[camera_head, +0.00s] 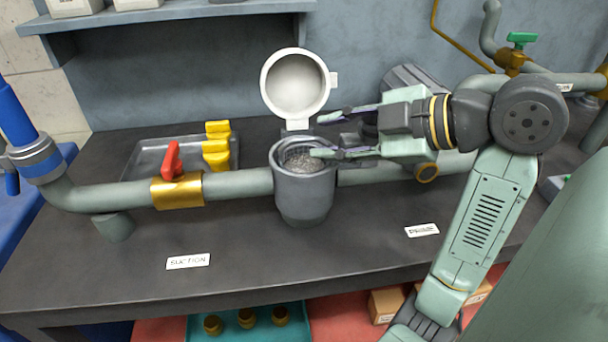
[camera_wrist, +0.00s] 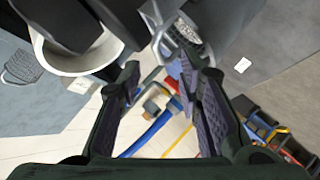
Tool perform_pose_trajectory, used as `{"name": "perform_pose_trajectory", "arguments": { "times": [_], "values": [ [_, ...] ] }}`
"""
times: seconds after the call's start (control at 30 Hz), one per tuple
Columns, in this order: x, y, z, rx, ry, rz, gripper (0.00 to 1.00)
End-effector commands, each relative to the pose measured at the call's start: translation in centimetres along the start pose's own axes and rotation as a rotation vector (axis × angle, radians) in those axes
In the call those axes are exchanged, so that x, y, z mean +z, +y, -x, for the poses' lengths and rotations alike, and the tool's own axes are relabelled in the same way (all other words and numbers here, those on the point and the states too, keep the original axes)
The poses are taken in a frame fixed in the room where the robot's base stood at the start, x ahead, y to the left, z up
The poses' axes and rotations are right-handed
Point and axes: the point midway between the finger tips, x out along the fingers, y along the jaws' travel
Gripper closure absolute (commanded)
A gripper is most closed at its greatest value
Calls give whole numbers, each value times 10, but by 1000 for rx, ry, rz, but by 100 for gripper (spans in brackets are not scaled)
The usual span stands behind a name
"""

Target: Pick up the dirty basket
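The basket (camera_head: 300,160) is a mesh strainer with grey grit inside. It sits in the dark grey pot (camera_head: 303,195) on the pipe line, below the open white lid (camera_head: 264,85). My gripper (camera_head: 320,135) comes in from the right, with its fingers apart at the pot's mouth. The lower finger overlaps the basket's right rim; I cannot tell if it touches. In the wrist view my gripper (camera_wrist: 165,75) is open with nothing held between its fingers. The basket's mesh and looped handle (camera_wrist: 190,38) show beyond the fingertips, and the lid (camera_wrist: 70,60) is at upper left.
A pipe with a red-handled valve (camera_head: 173,165) runs left of the pot. A grey tray (camera_head: 150,155) with yellow parts stands behind it. A "suction" label (camera_head: 188,261) and another label (camera_head: 422,230) lie on the bench (camera_head: 290,255). The bench front is mostly clear.

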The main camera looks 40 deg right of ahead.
Motion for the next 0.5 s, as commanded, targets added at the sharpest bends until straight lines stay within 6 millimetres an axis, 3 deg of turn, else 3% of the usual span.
{"name": "perform_pose_trajectory", "arguments": {
  "times": [0.23,0.5],
  "values": [
    [2,2,-36,-2,2,-2,68],
    [2,2,-45,-1,1,0,68]
  ]
}}
